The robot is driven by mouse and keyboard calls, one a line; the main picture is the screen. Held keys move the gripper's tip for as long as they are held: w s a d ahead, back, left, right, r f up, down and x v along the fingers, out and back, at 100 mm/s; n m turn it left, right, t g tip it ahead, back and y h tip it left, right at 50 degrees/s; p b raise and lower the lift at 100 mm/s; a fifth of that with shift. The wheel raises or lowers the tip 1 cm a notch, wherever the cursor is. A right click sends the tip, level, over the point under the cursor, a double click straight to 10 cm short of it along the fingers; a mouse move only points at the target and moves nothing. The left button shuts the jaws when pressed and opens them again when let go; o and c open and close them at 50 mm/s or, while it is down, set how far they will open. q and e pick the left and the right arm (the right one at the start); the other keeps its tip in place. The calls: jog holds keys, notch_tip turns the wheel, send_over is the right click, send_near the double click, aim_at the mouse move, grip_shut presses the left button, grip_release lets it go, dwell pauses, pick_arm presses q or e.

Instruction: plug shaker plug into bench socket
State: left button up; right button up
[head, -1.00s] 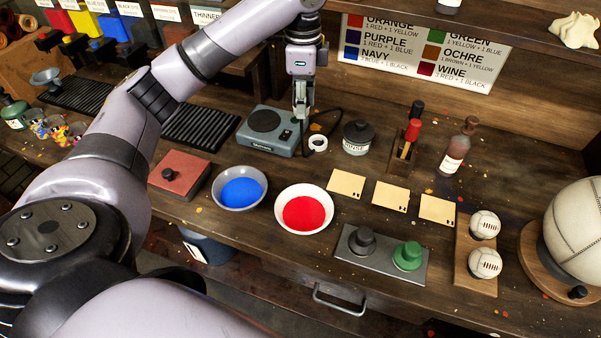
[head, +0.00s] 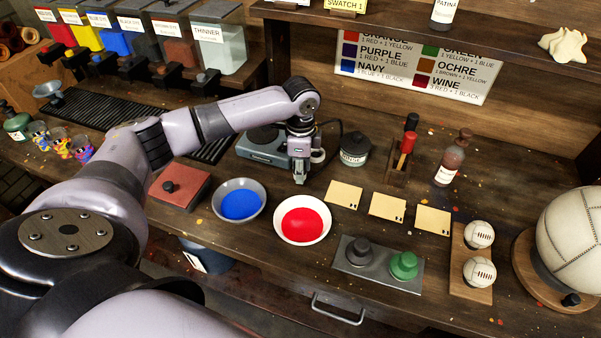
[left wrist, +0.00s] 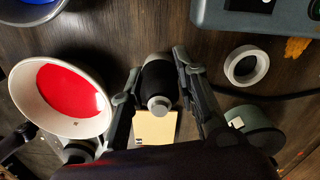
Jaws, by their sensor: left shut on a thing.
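My left gripper (head: 300,180) points down over the bench, behind the red bowl, and its arm comes in from the left. In the left wrist view its fingers (left wrist: 160,95) are shut on a black and grey cylindrical piece, apparently the shaker plug (left wrist: 157,75), with a pale round end. The grey-blue shaker (head: 262,148) stands behind and left of the gripper, partly covered by the arm. A dark cable (head: 338,126) loops behind the gripper. A white ring (left wrist: 246,66) lies on the bench beside the gripper; I cannot tell whether it is the bench socket. My right gripper is not in view.
A red-filled bowl (head: 302,220) and a blue-filled bowl (head: 238,200) stand in front. A rinse jar (head: 355,150), a tool stand (head: 398,170) and a bottle (head: 450,165) stand to the right. Pale cards (head: 388,206) lie in a row. Bare bench shows near the gripper.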

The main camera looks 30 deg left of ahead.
pick_arm(q)
notch_tip(320, 180, down, 2)
jog(key=shift+p, duration=0.75)
jog(key=shift+f, duration=0.2)
jog(key=shift+f, duration=0.2)
jog(key=o, duration=1.1)
